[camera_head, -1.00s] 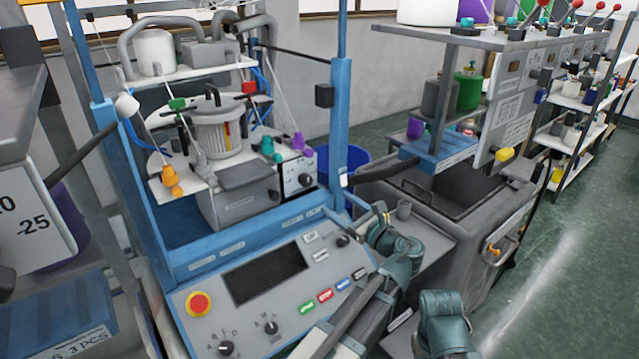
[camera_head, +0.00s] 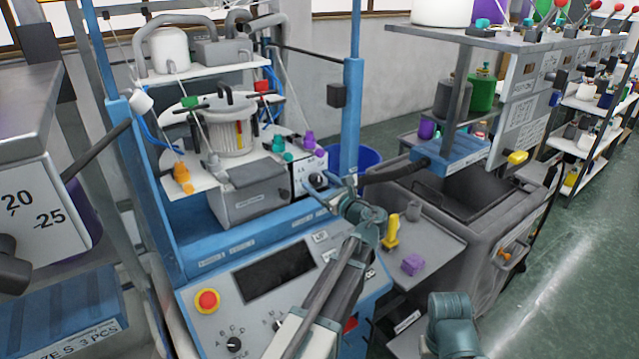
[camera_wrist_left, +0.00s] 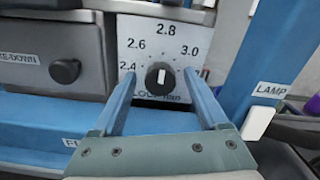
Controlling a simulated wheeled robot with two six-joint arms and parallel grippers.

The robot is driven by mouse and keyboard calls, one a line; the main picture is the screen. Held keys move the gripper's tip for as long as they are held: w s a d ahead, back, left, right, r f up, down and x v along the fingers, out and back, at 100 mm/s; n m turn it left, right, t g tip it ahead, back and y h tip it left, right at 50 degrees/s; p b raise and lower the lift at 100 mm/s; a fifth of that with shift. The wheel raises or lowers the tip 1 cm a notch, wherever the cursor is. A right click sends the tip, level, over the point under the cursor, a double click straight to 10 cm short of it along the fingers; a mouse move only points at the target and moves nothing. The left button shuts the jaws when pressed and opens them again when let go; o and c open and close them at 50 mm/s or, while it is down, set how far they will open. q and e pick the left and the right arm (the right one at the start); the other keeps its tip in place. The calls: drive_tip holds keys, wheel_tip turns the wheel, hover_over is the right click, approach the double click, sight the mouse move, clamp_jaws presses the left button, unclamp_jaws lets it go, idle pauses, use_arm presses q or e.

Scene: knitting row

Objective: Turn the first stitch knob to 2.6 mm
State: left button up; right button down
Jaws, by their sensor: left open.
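The first stitch knob (camera_wrist_left: 159,78) is a black dial with a white pointer on a white plate (camera_wrist_left: 140,45) marked 2.4, 2.6, 2.8 and 3.0. Its pointer is nearly upright, close to the 2.8 direction. The knob also shows small in the head view (camera_head: 316,179). My left gripper (camera_wrist_left: 162,82) is open, with one blue finger left of the knob and one right of it. The fingers look apart from it; whether the tips reach its depth I cannot tell. My left gripper is also in the head view (camera_head: 328,190). My right gripper is not seen.
Another black knob (camera_wrist_left: 65,71) is on the grey box at the left. A blue post (camera_wrist_left: 275,50) with a white switch (camera_wrist_left: 257,122) stands to the right. Below is the control panel with a red button (camera_head: 207,300).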

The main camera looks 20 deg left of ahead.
use_arm(q)
clamp_jaws()
idle(0.4)
drive_tip(key=shift+n, duration=0.4)
drive_tip(key=n, duration=0.3)
drive_tip(key=shift+n, duration=2)
unclamp_jaws()
